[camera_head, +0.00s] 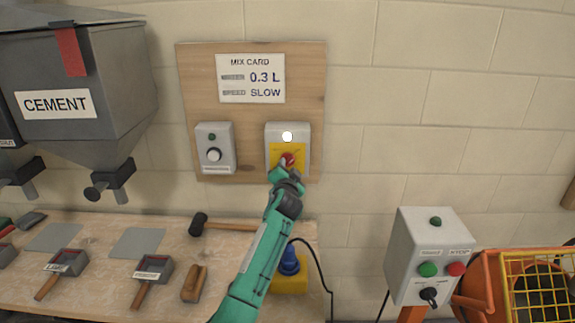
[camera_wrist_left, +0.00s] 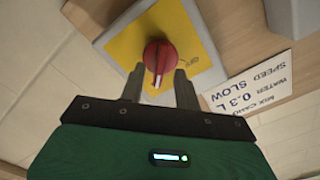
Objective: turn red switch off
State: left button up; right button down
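The red switch (camera_head: 288,160) is a rotary knob on a yellow plate of a grey box (camera_head: 301,133), mounted on a wooden wall board. A white lamp (camera_head: 287,137) on that box is lit. In the left wrist view the red knob (camera_wrist_left: 159,55) shows close up, its white mark pointing down the picture. My left gripper (camera_head: 284,170) is at the knob, and in the wrist view its two fingers (camera_wrist_left: 158,84) stand apart, one each side of the knob's lower part. Whether they touch it is not clear. My right gripper is not in view.
A second grey box (camera_head: 215,148) with a dial sits left on the board, below the mix card (camera_head: 250,78). A cement hopper (camera_head: 80,90) hangs at left. The bench (camera_head: 110,290) holds scoops and a hammer (camera_head: 215,225). A control box (camera_head: 425,250) stands right.

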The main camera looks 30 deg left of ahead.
pick_arm(q)
jog(key=shift+w+a, duration=0.4)
jog(key=shift+w, duration=0.2)
grip_shut()
